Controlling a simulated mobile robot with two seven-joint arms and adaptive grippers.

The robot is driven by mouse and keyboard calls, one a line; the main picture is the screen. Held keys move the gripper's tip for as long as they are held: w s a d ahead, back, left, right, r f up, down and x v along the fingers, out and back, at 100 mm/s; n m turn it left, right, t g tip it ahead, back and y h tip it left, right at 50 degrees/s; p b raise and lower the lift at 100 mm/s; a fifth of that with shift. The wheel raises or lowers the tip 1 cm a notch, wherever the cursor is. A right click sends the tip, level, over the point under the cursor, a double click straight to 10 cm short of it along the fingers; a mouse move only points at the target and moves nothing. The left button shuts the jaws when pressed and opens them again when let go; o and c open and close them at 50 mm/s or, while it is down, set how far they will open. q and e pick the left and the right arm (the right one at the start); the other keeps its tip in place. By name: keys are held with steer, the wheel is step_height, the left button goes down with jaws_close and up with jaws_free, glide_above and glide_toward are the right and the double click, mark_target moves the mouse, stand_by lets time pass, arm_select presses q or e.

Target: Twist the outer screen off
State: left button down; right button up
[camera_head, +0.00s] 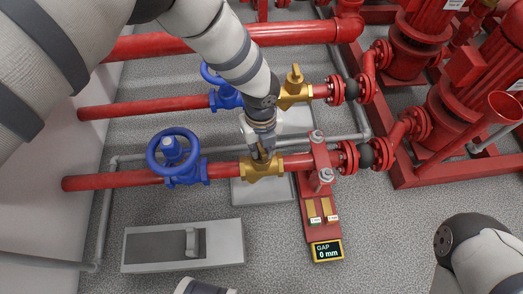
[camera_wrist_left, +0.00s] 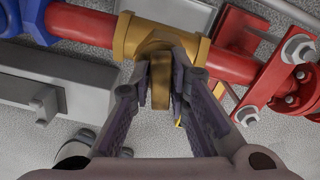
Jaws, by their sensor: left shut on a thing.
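A brass fitting (camera_head: 262,170) sits in the nearer red pipe, between a blue valve and a red clamp; it also shows in the left wrist view (camera_wrist_left: 128,38). My left gripper (camera_head: 262,153) reaches down to it from above. In the left wrist view the gripper (camera_wrist_left: 163,85) is shut on an upright brass piece (camera_wrist_left: 161,82) at the fitting, one finger on each side. I cannot tell whether this piece is the outer screen, or whether it is loose. A similar brass fitting (camera_head: 293,92) with a raised tab sits in the farther pipe. My right gripper is out of view.
Blue handwheel valves (camera_head: 173,152) sit left of the fittings. A red clamp bar (camera_head: 322,190) with bolts stands just right. A display (camera_head: 327,251) reads "GAP 0 mm". A grey box (camera_head: 183,245) lies on the floor at front left. Red pumps (camera_head: 470,110) stand at right.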

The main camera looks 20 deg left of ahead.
arm_select(q)
steer(key=shift+d+r+n, duration=0.1)
steer(key=shift+n, duration=0.8)
steer(key=shift+n+p, duration=0.3)
steer(key=shift+n, duration=0.4)
steer(key=shift+n+p, duration=0.3)
steer(key=shift+n, duration=1.3)
steer(key=shift+n, duration=1.2)
steer(key=shift+s+d+n, duration=0.1)
steer(key=shift+n, duration=0.3)
